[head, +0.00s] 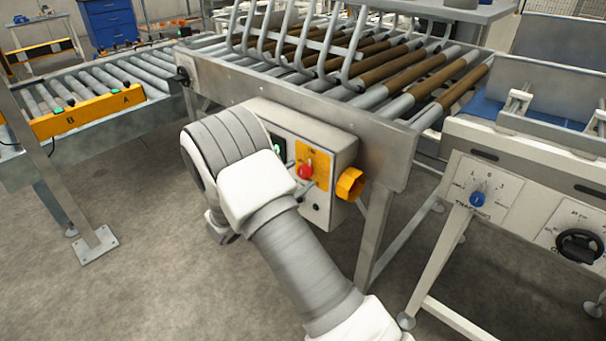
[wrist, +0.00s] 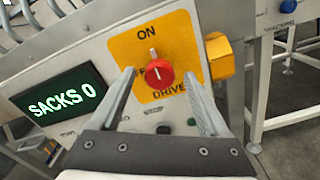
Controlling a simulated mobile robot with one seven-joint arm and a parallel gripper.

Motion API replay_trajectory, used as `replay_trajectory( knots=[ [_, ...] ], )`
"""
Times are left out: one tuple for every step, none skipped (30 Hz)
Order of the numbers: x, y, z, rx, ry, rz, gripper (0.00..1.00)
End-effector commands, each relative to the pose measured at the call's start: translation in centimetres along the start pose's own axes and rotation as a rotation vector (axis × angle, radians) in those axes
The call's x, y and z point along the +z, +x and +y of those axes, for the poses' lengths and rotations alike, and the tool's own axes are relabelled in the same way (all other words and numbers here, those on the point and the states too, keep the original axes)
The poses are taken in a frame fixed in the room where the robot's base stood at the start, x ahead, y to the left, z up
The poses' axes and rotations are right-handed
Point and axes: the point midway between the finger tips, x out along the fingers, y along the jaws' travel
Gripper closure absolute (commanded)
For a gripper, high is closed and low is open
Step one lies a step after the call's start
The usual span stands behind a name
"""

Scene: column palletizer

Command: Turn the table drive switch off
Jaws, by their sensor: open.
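The table drive switch is a red rotary knob (wrist: 159,73) on a yellow plate (wrist: 181,33) marked ON at the top and DRIVE at the bottom. In the wrist view its white pointer line is upright, towards ON. The OFF label is mostly hidden by the knob and fingers. The red knob (head: 304,172) also shows in the head view, on the front of a pale control box (head: 335,147). My gripper (wrist: 160,85) is open, with its fingers on either side of the knob. I cannot tell whether either finger touches it.
A display (wrist: 62,104) reading SACKS 0 is left of the plate. A yellow part (wrist: 219,60) juts out at the box's right side. The roller table (head: 390,120) stands above the box. A separate panel with a blue knob (head: 477,199) is at the right.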

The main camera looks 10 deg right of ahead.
Motion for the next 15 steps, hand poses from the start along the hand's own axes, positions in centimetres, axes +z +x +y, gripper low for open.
replay_trajectory(
  knots=[
    [-0.1, 0.8, -0.1, -0.003, 0.001, -0.001, 0.21],
    [-0.1, 1.2, -0.1, -0.003, 0.001, 0.000, 0.21],
    [-0.1, 1.6, 0.0, -0.001, 0.002, 0.000, 0.21],
    [-0.1, 1.8, 0.0, -0.001, 0.002, 0.000, 0.21],
    [0.0, 2.1, 0.0, -0.001, 0.002, 0.000, 0.21],
    [0.0, 2.3, 0.0, -0.002, 0.002, 0.000, 0.21],
    [0.0, 2.5, 0.0, -0.002, 0.002, -0.001, 0.21],
    [0.0, 2.5, 0.0, -0.002, 0.001, 0.000, 0.21],
    [0.0, 2.6, 0.0, -0.001, 0.001, 0.000, 0.21],
    [0.0, 2.6, 0.0, -0.001, 0.001, 0.000, 0.21],
    [0.0, 2.7, 0.0, -0.001, 0.001, 0.000, 0.21],
    [0.0, 2.7, 0.0, -0.001, 0.001, 0.000, 0.21],
    [0.0, 2.7, 0.0, 0.000, 0.001, 0.000, 0.21],
    [0.0, 2.6, 0.0, 0.000, 0.001, 0.000, 0.21],
    [0.0, 2.6, 0.0, -0.001, 0.001, 0.000, 0.21]
  ],
)
